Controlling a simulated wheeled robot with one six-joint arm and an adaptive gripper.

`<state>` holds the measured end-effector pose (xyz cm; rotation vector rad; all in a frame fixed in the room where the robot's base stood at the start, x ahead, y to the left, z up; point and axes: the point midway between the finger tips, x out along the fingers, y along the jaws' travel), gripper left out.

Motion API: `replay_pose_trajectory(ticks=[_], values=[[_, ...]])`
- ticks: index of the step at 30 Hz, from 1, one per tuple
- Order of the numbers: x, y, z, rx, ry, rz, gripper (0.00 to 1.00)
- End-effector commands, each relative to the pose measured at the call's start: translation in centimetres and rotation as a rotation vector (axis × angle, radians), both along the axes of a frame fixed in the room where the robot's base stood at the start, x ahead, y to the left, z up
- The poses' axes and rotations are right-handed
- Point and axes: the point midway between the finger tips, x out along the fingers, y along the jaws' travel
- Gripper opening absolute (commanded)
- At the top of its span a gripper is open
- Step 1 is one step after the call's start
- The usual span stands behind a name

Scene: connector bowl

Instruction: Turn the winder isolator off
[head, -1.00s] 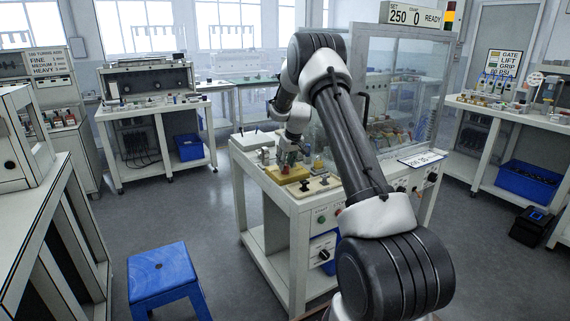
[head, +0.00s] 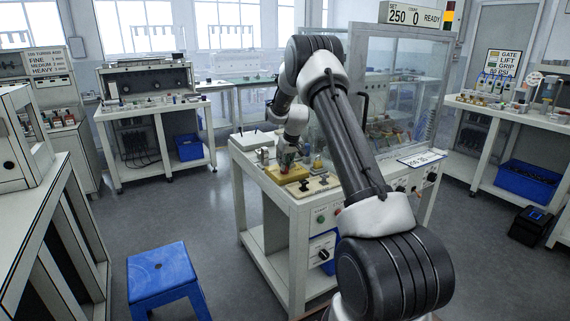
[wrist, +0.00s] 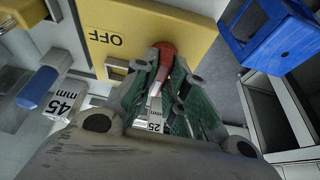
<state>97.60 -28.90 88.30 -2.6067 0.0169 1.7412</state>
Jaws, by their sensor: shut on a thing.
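The winder isolator is a yellow box (wrist: 200,22) with a red handle (wrist: 166,52) and the printed word OFF to the left of the handle in the wrist view. In the head view the yellow box (head: 287,176) sits on the top of the white bench. My gripper (wrist: 165,72) is shut on the red handle, with a green-padded finger on each side. In the head view my gripper (head: 288,158) is just above the yellow box. The handle's lower part is hidden between the fingers, and I cannot tell its exact setting.
A blue-handled tool (wrist: 40,88) and a 45 mm label (wrist: 62,101) are left of the gripper. The white bench (head: 268,187) also carries a clear guard (head: 400,75) behind my arm. A blue stool (head: 162,272) stands on open floor to the left.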

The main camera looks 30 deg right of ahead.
Motion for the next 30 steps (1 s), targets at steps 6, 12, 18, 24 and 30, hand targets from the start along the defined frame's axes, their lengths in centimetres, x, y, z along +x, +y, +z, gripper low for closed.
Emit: replay_pose_trajectory(ticks=[6,12,18,24,30], values=[[-0.06,0.17,-0.08,0.000,0.002,-0.126,0.00],[-0.03,0.31,-0.10,-0.001,0.002,-0.301,0.00],[0.02,0.37,-0.10,-0.002,0.003,-0.490,0.00],[0.08,0.40,-0.08,-0.003,0.003,-0.683,0.00],[0.19,0.50,-0.11,-0.002,0.002,-0.875,0.00]])
